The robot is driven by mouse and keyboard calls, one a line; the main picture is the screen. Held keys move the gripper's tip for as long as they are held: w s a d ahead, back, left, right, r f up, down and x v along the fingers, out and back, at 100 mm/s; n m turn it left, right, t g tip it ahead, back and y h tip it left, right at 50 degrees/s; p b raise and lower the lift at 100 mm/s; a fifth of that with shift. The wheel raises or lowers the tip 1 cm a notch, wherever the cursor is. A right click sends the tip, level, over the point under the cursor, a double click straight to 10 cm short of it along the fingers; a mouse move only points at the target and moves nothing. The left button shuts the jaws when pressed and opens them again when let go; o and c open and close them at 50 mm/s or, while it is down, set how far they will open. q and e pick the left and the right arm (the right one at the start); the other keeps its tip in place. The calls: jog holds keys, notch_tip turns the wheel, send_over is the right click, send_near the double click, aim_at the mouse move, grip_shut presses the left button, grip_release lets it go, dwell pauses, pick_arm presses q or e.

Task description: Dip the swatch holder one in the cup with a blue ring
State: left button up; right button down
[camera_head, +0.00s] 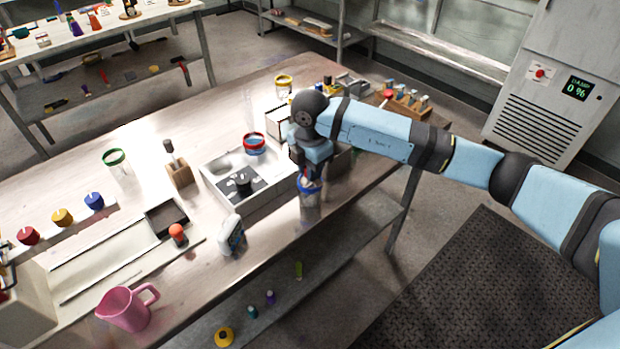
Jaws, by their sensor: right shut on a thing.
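The cup with a blue ring (310,198) stands near the front edge of the table, and part of its rim is hidden by my gripper. My right gripper (313,174) reaches down from the right, directly over this cup. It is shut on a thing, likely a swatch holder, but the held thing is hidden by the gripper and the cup. I cannot tell how deep it is in the cup. A wooden rack (408,105) with several holders stands at the table's far right end. My left gripper is not in view.
A cup with a red ring (254,148) stands by a grey sink-like tray (213,178). Other cups have a green ring (116,160) and a yellow ring (284,84). A white bottle (230,236) and a pink jug (124,309) stand near the front edge.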

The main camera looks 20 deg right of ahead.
jog(key=shift+f, duration=0.1)
jog(key=shift+f, duration=0.3)
jog(key=shift+r, duration=0.2)
jog(key=shift+r, duration=0.25)
jog(key=shift+f, duration=0.1)
jog(key=shift+f, duration=0.35)
jog(key=shift+r, duration=0.25)
jog(key=shift+r, duration=0.15)
